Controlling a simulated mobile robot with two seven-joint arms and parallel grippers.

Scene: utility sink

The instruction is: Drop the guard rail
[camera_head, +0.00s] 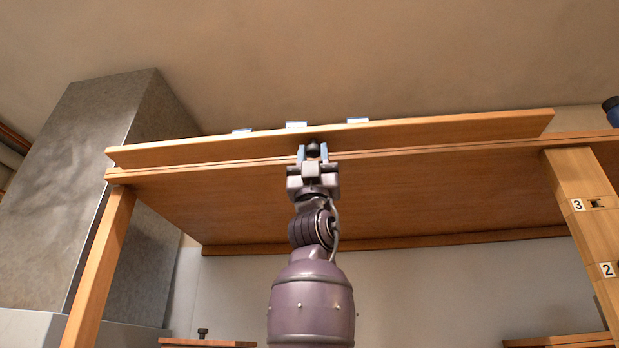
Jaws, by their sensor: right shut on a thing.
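The guard rail (440,132) is a long wooden board along the front edge of the raised wooden shelf (420,195). It stands up above that edge and looks slightly tilted in the picture. A dark round knob (313,146) sits near the middle of its front face. My right gripper (313,153) reaches up from below, with its blue-grey fingers closed around the knob. The fingers cover part of the knob and the board behind it. My left gripper is not in view.
Several pale-blue-edged items (296,125) show just above the rail. A wooden post (588,215) with number labels 3 and 2 stands at right, another post (98,265) at left. A grey metal block (85,190) stands at left. A dark blue object (612,110) is at the right edge.

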